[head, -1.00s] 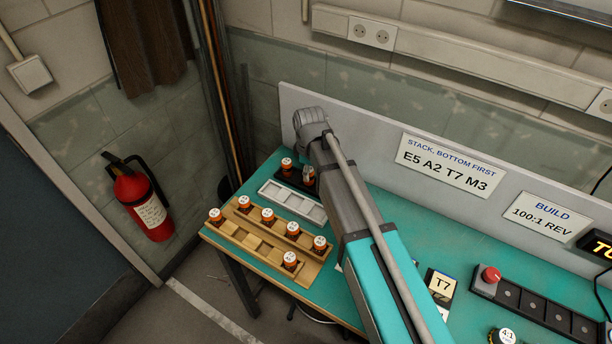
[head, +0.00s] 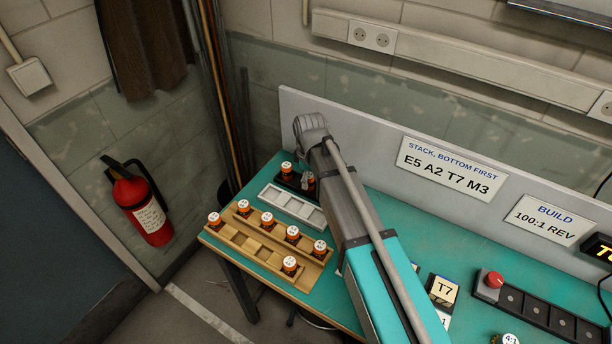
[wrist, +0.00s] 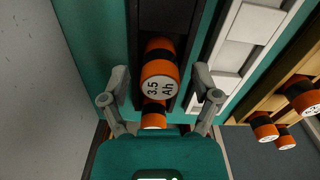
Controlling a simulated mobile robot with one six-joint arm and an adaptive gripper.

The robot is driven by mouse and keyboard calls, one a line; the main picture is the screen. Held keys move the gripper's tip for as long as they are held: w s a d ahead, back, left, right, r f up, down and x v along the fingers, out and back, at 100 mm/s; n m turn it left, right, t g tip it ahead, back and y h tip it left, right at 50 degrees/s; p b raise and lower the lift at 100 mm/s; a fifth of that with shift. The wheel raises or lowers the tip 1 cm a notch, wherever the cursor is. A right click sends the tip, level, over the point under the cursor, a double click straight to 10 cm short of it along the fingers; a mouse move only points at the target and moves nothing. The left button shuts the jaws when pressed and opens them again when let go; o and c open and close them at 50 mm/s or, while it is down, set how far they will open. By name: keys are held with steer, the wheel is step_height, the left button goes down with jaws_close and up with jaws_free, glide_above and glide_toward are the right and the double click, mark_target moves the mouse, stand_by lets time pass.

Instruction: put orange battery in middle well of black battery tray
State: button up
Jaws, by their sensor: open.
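The black battery tray (head: 296,186) lies at the back left of the bench. It also shows in the wrist view (wrist: 165,14), with a bare well at the top of the picture. One orange battery (head: 287,169) stands at the tray's left end. A second orange battery (head: 309,183), marked 3.5 Ah in the wrist view (wrist: 159,81), stands upright in what looks like the middle well. My gripper (wrist: 159,82) is open, one finger either side of this battery, with gaps showing. The end battery shows partly hidden behind it in the wrist view (wrist: 154,117).
A white tray (head: 292,207) with empty wells lies in front of the black one. A wooden rack (head: 262,244) with several orange batteries is at the bench's front left edge. The grey back panel (head: 372,143) rises behind the black tray.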

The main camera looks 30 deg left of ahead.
mark_target(310, 176)
steer(key=shift+r, duration=0.1)
step_height(310, 176, up, 12)
steer(key=p, duration=1.2)
stand_by(0.3)
stand_by(0.6)
steer(key=shift+d, duration=0.1)
